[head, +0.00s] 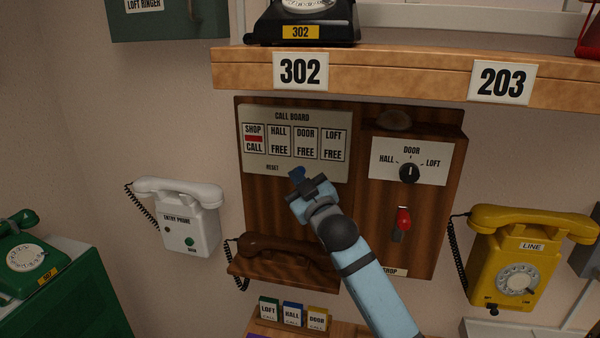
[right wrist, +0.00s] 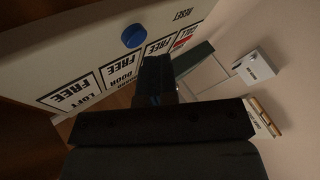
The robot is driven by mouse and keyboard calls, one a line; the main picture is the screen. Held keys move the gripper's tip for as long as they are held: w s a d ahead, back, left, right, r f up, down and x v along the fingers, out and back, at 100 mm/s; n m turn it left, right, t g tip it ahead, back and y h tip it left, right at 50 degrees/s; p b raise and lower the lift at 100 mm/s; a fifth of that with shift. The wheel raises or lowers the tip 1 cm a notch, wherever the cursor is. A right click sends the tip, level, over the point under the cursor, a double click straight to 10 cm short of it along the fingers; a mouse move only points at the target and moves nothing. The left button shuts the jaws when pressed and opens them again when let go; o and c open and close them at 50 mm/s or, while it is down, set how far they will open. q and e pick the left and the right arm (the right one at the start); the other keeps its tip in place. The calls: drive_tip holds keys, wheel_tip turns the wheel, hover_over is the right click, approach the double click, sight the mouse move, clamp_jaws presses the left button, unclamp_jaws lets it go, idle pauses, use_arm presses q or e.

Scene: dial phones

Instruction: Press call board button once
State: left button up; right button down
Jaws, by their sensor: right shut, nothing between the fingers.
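The call board (head: 295,115) is a pale panel on a dark wooden cabinet, with SHOP, HALL, DOOR and LOFT windows. SHOP shows a red stripe and CALL; the others read FREE. A blue round button (right wrist: 135,35) stands out from the panel near the RESET label in the right wrist view. In the head view a blue patch (head: 296,172) shows just at my fingertips. My right gripper (head: 300,182) is shut and empty, in front of the panel's lower edge. Its fingertips (right wrist: 156,75) appear beside the button; contact cannot be told. My left gripper is out of view.
To the right on the cabinet are a DOOR/HALL/LOFT dial (head: 409,173) and a red-tipped lever (head: 403,219). A brown handset (head: 280,250) lies below. A wooden shelf (head: 400,75) juts out above. A white entry phone (head: 188,220) and a yellow phone (head: 512,260) flank the cabinet.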

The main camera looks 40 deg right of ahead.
drive_tip(key=shift+w+d, duration=0.25)
drive_tip(key=shift+d, duration=0.1)
drive_tip(key=shift+w+d+p, duration=0.25)
drive_tip(key=shift+p, duration=0.1)
idle(0.6)
idle(0.4)
drive_tip(key=shift+s+a, duration=0.55)
drive_tip(key=shift+a, duration=0.05)
drive_tip(key=shift+a, duration=0.1)
drive_tip(key=shift+s+a+p, duration=0.65)
drive_tip(key=shift+s+a, duration=0.95)
drive_tip(key=shift+a, duration=0.2)
